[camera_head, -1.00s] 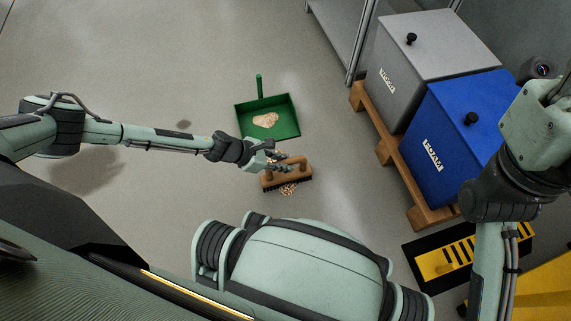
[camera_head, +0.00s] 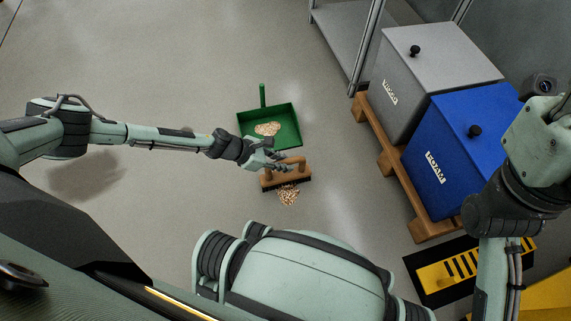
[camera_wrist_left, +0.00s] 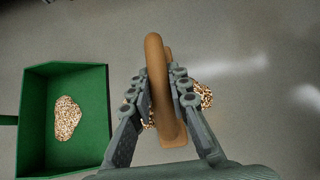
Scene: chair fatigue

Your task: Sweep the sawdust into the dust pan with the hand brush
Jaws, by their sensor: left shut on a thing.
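The green dust pan (camera_head: 286,140) lies on the floor with its handle pointing away; it also shows at the left of the left wrist view (camera_wrist_left: 88,138). A pile of sawdust (camera_head: 267,129) lies in it. My left gripper (camera_head: 280,165) is shut on the wooden handle of the hand brush (camera_head: 287,181), which also shows in the left wrist view (camera_wrist_left: 157,85). The brush stands upright with dark bristles down, just in front of the pan. More sawdust (camera_head: 288,195) lies on the floor on the near side of the brush. My right gripper's fingers are not visible.
A grey box (camera_head: 425,75) and a blue box (camera_head: 458,150) stand on a wooden pallet (camera_head: 392,160) at the right. A metal shelf (camera_head: 342,35) stands behind. A yellow and black striped piece (camera_head: 460,272) lies at lower right. The floor left of the pan is clear.

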